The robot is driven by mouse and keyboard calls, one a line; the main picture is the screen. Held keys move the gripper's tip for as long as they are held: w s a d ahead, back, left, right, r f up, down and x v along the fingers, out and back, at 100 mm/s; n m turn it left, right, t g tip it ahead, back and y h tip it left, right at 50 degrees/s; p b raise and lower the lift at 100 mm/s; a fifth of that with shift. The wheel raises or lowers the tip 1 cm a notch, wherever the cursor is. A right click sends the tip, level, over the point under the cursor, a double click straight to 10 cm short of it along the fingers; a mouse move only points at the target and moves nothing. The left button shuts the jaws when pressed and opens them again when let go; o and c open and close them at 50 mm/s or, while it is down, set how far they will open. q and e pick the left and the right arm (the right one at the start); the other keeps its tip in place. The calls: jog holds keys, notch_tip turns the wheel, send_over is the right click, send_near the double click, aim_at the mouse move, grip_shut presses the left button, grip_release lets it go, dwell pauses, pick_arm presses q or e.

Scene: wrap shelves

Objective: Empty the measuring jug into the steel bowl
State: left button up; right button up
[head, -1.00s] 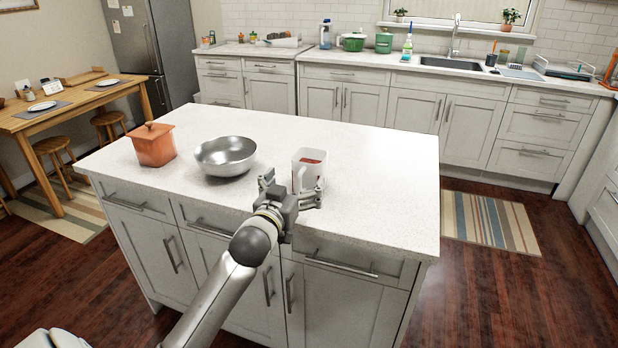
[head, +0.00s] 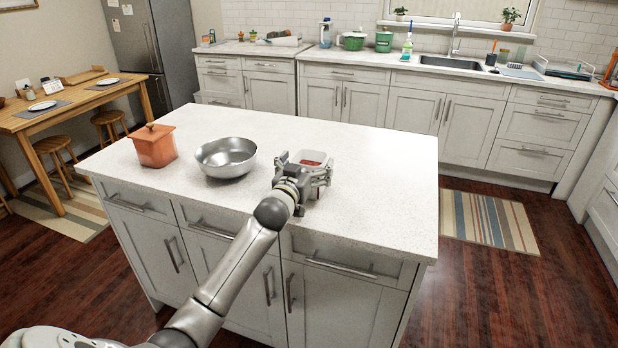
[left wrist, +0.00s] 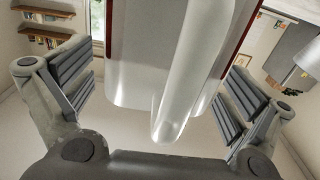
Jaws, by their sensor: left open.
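The measuring jug (head: 311,158) is white with red contents at its top and stands on the island, partly hidden behind my left gripper (head: 305,172). The gripper is open, with one finger on either side of the jug. In the left wrist view the jug (left wrist: 135,60) and its handle (left wrist: 178,90) fill the space between the open finger pads (left wrist: 155,95). Gaps show between the pads and the jug. The steel bowl (head: 226,157) stands to the left of the jug on the island and looks empty. My right gripper is not in view.
An orange lidded pot (head: 155,146) stands left of the bowl on the white island top (head: 375,190). The island's right side and back are clear. A sink counter (head: 400,70) runs along the far wall.

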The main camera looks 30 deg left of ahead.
pick_arm(q)
jog(key=shift+w, duration=0.2)
jog(key=shift+c, duration=0.3)
jog(key=c, duration=1.7)
jog(key=shift+r, duration=0.1)
jog(key=shift+c, duration=0.3)
jog(key=shift+r, duration=0.1)
